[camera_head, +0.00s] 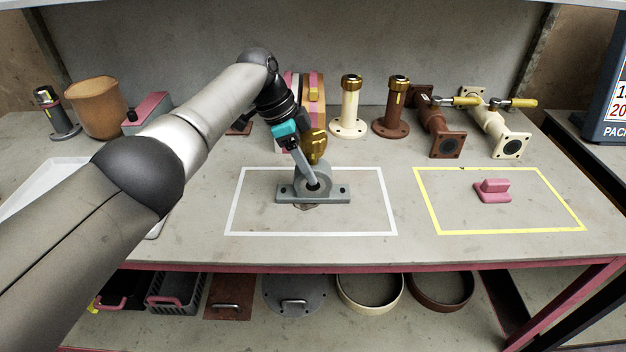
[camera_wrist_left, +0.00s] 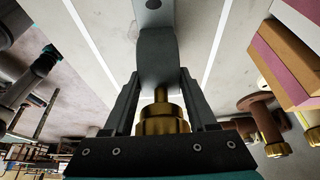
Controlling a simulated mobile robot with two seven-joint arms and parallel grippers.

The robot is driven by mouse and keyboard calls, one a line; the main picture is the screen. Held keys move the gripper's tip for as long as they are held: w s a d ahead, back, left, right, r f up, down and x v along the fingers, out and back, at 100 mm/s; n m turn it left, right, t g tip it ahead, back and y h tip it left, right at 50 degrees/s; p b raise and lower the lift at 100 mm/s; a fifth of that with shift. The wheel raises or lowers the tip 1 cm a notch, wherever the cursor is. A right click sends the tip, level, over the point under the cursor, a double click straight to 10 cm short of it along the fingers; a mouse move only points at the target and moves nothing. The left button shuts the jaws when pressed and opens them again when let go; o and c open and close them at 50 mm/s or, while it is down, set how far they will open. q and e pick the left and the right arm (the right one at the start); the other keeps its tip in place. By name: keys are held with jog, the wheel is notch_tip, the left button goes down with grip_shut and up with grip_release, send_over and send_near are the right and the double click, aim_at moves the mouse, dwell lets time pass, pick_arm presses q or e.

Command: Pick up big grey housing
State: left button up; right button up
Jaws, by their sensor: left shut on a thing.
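The big grey housing (camera_head: 333,190), a block with a flat base and a round bore, is inside the white outlined rectangle on the table. My left gripper (camera_head: 308,172) comes down on it from above and is shut on its upper part. In the left wrist view, the two fingers (camera_wrist_left: 158,88) press on both sides of the grey housing (camera_wrist_left: 157,55). A brass fitting (camera_wrist_left: 162,120) sits between the fingers; it also shows in the head view (camera_head: 314,145). I cannot tell whether the base touches the table. My right gripper is not in view.
A yellow outlined rectangle with a small pink block (camera_head: 493,191) lies to the right. Flanged pipes (camera_head: 391,110) and valves (camera_head: 490,118) stand along the back. A brown pot (camera_head: 97,107) is at back left. Table between the outlines is clear.

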pick_arm(q)
grip_shut()
jog(key=shift+r, duration=0.15)
notch_tip(320, 180, up, 20)
jog(key=p, duration=0.4)
jog(key=shift+p, duration=0.3)
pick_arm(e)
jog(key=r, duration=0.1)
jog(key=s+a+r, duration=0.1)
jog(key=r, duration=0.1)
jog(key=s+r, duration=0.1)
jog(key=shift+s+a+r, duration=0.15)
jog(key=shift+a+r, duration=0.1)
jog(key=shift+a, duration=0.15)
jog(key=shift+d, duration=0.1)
